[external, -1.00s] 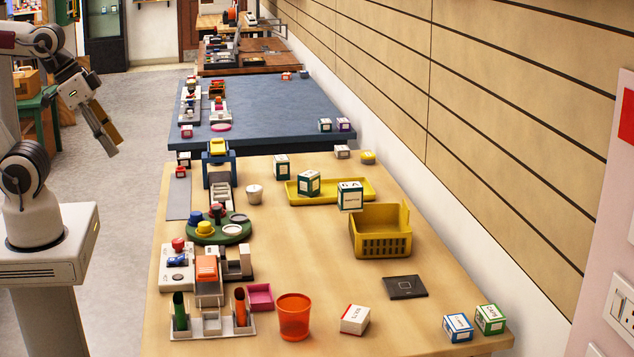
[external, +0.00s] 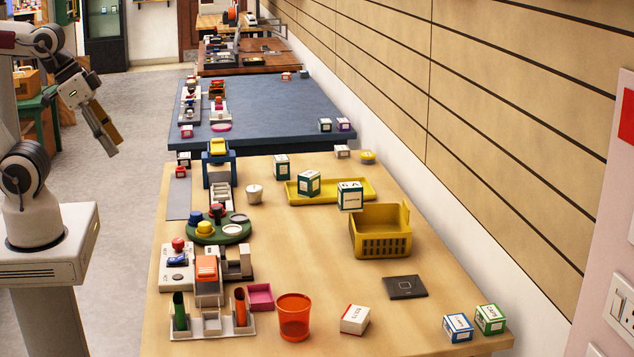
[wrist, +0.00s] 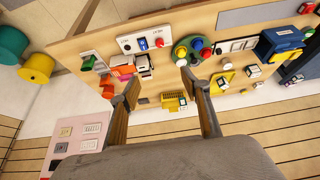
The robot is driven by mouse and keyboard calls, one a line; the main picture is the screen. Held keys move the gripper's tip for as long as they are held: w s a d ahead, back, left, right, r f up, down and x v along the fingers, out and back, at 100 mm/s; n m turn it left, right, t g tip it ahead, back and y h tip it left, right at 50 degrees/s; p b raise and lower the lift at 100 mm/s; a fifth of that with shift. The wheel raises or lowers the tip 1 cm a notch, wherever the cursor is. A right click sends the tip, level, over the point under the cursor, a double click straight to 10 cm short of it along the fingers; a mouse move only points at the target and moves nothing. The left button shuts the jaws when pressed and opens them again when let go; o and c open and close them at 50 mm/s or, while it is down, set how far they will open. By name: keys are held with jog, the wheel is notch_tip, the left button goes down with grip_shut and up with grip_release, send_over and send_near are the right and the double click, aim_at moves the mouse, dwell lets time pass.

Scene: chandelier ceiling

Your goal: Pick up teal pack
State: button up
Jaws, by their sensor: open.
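Several white packs with teal or dark green sides are in the external view. One pack (external: 309,183) stands on the yellow tray (external: 360,190), one pack (external: 281,167) stands behind the tray's left end, and one pack (external: 350,196) is at the tray's front right, by the yellow basket. I cannot tell which is the teal pack. My gripper (external: 112,137) is left of the wooden table, raised over the floor, far from these packs. In the wrist view my gripper (wrist: 158,85) has its fingers spread with nothing between them. The packs look tiny there.
A yellow basket (external: 382,243), black square pad (external: 405,287), orange cup (external: 293,316) and red-white box (external: 355,319) stand on the wooden table (external: 300,240). Blocks and holders crowd its left edge. A panelled wall (external: 500,120) runs along the right. The middle is clear.

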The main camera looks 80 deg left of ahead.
dwell(0.3)
jog(key=t, duration=0.9)
send_over(339, 192)
jog(key=s+d, duration=0.1)
jog(key=s, duration=0.8)
notch_tip(339, 192, down, 9)
jog(key=w+f+t, duration=0.1)
jog(key=f, duration=0.2)
jog(key=w+f+t, duration=0.1)
jog(key=f, duration=0.2)
jog(key=w+a+f, duration=0.1)
jog(key=w+f, duration=0.1)
jog(key=f, duration=0.1)
jog(key=shift+w+t, duration=0.1)
jog(key=shift+t, duration=0.3)
jog(key=shift+a+f+t, duration=0.1)
jog(key=shift+f+t, duration=0.2)
jog(key=shift+f, duration=0.6)
jog(key=shift+w, duration=1.2)
